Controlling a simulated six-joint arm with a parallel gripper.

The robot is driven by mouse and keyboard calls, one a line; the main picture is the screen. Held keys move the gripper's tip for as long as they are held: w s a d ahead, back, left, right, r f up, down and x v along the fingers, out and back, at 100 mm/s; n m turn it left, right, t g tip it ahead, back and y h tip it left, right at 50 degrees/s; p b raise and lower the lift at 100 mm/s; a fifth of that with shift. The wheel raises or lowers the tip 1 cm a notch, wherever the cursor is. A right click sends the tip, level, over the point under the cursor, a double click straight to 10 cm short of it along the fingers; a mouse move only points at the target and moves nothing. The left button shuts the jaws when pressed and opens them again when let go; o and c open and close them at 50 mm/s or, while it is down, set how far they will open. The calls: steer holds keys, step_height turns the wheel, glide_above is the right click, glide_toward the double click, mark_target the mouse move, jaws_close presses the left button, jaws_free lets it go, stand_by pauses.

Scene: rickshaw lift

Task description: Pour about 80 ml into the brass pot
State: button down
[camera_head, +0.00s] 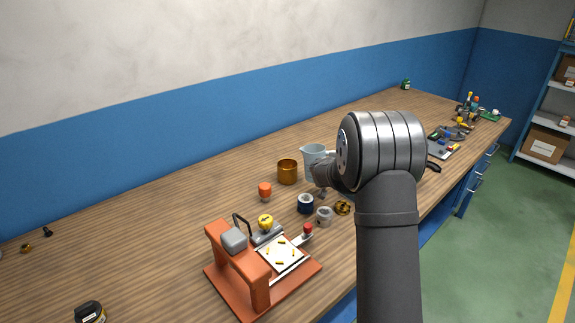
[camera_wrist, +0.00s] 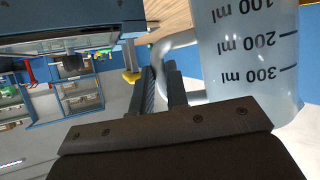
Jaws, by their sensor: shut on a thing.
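The brass pot (camera_head: 287,173) stands upright on the wooden bench, its open top facing up. A translucent measuring jug (camera_head: 312,156) is just right of and beyond the pot, apart from it in the picture. My gripper (camera_head: 322,181) is mostly hidden behind my arm in the head view. In the wrist view, my gripper (camera_wrist: 163,78) is shut on the jug's handle (camera_wrist: 178,42). The jug (camera_wrist: 245,62) there shows marks of 100, 200 and 300 ml, upside down in the picture. I cannot make out a liquid level. The jug looks close to upright.
An orange press-like fixture (camera_head: 262,280) stands in front. Clutter lies at the far right.

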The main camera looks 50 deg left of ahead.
mark_target(321, 145)
steer(key=a, duration=0.1)
steer(key=a+f+n+h, duration=0.1)
steer(key=a+n+h, duration=0.1)
steer(key=shift+s+a+f, duration=0.1)
steer(key=shift+s+f, duration=0.2)
steer(key=shift+s, duration=0.05)
steer(key=shift+s+a+r+n+h, duration=0.15)
steer(key=shift+a+r+n+h, duration=0.45)
steer(key=shift+a+r, duration=0.5)
steer(key=shift+s+a+r+n+t+h, duration=0.15)
steer(key=shift+a+r+n+t+h, duration=0.15)
steer(key=shift+a+r+n+h, duration=0.55)
steer(key=shift+r+n+h, duration=0.2)
steer(key=shift+r, duration=0.55)
steer(key=shift+s+a+n+h, duration=0.1)
steer(key=shift+a+n+h, duration=0.2)
steer(key=shift+n, duration=0.15)
steer(key=shift+a, duration=0.25)
steer(key=shift+a+r+n+t+p, duration=0.15)
steer(key=shift+r+n+t+p, duration=0.05)
steer(key=shift+n+t+p, duration=0.1)
